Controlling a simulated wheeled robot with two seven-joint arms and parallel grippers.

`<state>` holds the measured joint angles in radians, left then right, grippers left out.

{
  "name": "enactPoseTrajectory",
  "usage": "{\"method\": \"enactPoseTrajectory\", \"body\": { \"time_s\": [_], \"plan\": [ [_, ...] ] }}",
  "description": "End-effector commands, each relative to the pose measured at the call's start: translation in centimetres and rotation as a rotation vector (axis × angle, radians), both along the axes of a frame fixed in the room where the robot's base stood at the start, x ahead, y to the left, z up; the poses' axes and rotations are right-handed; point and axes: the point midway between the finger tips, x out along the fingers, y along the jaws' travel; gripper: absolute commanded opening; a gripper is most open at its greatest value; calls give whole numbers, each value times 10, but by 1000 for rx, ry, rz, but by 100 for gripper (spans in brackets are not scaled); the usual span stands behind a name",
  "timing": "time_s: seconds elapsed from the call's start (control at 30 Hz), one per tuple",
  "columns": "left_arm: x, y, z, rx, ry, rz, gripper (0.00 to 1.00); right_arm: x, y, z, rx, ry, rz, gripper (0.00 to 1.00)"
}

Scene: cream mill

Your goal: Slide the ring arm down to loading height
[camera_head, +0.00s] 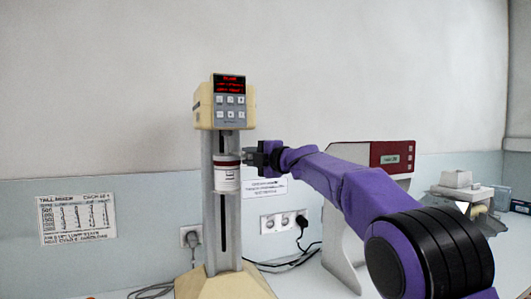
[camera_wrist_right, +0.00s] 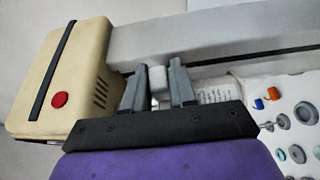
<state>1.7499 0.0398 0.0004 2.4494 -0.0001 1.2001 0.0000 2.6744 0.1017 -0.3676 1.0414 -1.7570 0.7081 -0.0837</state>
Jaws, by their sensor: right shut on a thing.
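The mixer's grey column (camera_head: 209,225) stands upright with a dark vertical slot under a cream head (camera_head: 203,105). A white jar with a dark red band (camera_head: 227,179) sits in front of the column, a little below the head. The ring arm around the jar is hard to make out at this size. My right gripper (camera_head: 251,156) is at the jar's right side near its top. In the right wrist view my right gripper (camera_wrist_right: 159,84) is shut on a small pale piece (camera_wrist_right: 158,76) beside the column, which I take as the ring arm's grip. My left gripper is not in view.
A red and white machine (camera_head: 392,158) stands to the right, behind my right arm. Wall sockets (camera_head: 284,221) with cables are behind the column. A paper chart (camera_head: 76,219) hangs at left. A scale-like device (camera_head: 456,185) sits far right.

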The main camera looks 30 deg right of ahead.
Motion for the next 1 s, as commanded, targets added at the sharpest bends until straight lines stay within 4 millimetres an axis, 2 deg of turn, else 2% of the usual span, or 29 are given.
{"method": "enactPoseTrajectory", "body": {
  "time_s": [0.2,0.23,0.3,0.57,0.67,1.0],
  "plan": [
    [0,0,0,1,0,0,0,1,1,-1,0,1,0,0],
    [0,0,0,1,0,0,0,1,1,-1,0,1,0,29],
    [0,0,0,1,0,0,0,1,0,-1,0,1,0,47],
    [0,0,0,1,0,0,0,0,-1,0,0,1,-2,47],
    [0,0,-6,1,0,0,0,-7,-3,-3,0,1,-2,47],
    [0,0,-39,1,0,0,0,-81,-20,-4,-1,0,-3,47]
  ]
}}
